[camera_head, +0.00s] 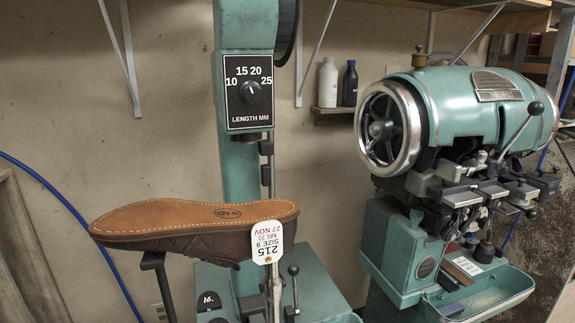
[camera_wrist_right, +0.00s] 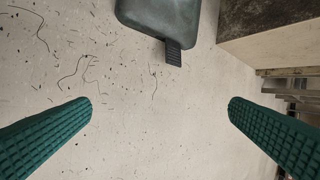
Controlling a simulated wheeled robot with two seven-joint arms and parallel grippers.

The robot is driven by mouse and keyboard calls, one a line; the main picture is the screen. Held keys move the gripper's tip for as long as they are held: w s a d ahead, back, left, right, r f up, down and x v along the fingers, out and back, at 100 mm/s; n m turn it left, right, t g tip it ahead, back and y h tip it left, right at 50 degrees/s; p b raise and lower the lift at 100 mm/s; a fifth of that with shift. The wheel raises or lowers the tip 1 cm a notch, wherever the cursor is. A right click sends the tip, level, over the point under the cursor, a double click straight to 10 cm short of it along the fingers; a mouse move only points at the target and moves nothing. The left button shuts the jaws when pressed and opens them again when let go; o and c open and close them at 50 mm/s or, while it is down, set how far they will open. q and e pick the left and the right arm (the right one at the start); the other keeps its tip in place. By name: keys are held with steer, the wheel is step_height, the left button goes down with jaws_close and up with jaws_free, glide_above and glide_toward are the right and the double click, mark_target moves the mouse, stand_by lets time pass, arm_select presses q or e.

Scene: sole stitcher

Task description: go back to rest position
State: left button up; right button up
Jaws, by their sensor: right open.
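My right gripper (camera_wrist_right: 160,104) shows in the right wrist view as two green ridged fingers, wide apart with nothing between them. Beyond it is a pale speckled floor with thread scraps. Neither of my grippers shows in the head view. There, a brown shoe (camera_head: 190,242) rests sole up on a support in front of the green stitching machine (camera_head: 240,180). A dial (camera_head: 252,91) marked LENGTH MM is on the machine's column.
A second green machine (camera_head: 470,110) with a handwheel stands at the right, with a tray (camera_head: 488,302) below. Two bottles (camera_head: 338,83) stand on a small wall shelf.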

steer(key=s+f+m+g, duration=0.2)
steer(key=s+f+g, duration=0.15)
steer(key=s, duration=1.05)
steer(key=s+a+f+m+y, duration=0.1)
steer(key=a+f, duration=0.3)
steer(key=a, duration=1.3)
steer(key=s+a+f+y, duration=0.1)
steer(key=a+f+y, duration=0.2)
steer(key=a, duration=1.5)
steer(key=shift+s+f+m+y, duration=0.2)
steer(key=shift+f+m+y, duration=0.15)
steer(key=shift+f, duration=0.25)
